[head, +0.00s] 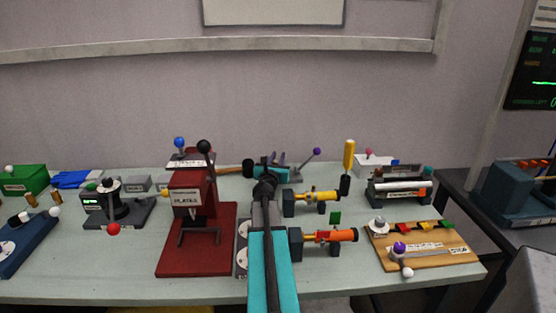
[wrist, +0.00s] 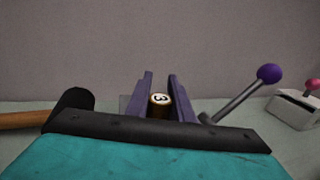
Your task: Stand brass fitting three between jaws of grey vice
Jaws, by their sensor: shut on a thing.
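Brass fitting three (wrist: 159,100) shows its white top marked 3 in the wrist view and looks upright. My gripper (wrist: 160,84) is shut on it, with a dark finger on each side. In the head view my gripper (head: 277,161) is at the back of the bench, and the fitting cannot be made out there. A grey lever with a purple knob (wrist: 268,75) rises just right of my gripper; it also shows in the head view (head: 317,151). The grey vice's jaws are mostly hidden behind my gripper, so I cannot tell whether the fitting sits between them.
A mallet (head: 231,170) lies close left of my gripper. A red press (head: 190,195) stands further left. Yellow (head: 318,196) and orange (head: 334,236) cylinders on dark mounts and a yellow-handled screwdriver (head: 348,155) are to the right. Other brass fittings (head: 30,200) stand at far left.

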